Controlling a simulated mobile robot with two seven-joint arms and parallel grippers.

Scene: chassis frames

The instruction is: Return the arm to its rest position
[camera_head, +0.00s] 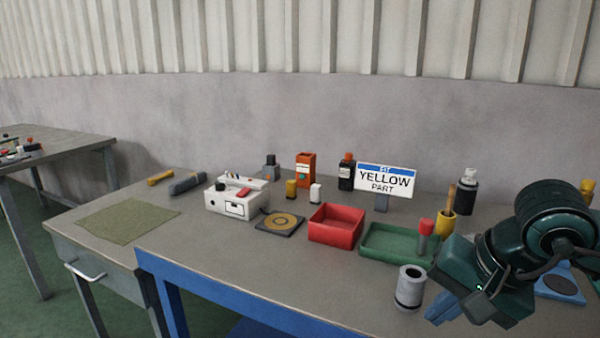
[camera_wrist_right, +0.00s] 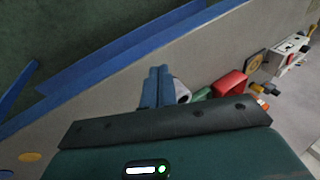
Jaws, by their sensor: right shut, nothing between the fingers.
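My right arm comes in from the right in the head view, dark green, over the right part of the workbench (camera_head: 250,285). Its gripper (camera_head: 440,309) has blue fingers near the front edge of the bench. In the wrist view the two blue fingers (camera_wrist_right: 157,88) lie side by side, shut with nothing between them. A grey cylinder (camera_head: 410,287) stands just left of the gripper in the head view; whether they touch is hard to tell. My left gripper is not in view.
A green tray (camera_head: 385,254), a red bin (camera_head: 317,237), a yellow cup with a brush (camera_head: 446,222) and a red-topped cylinder (camera_head: 425,238) stand near the arm. A "YELLOW PART" sign (camera_head: 386,180) stands behind. The bench front left of the cylinder is clear.

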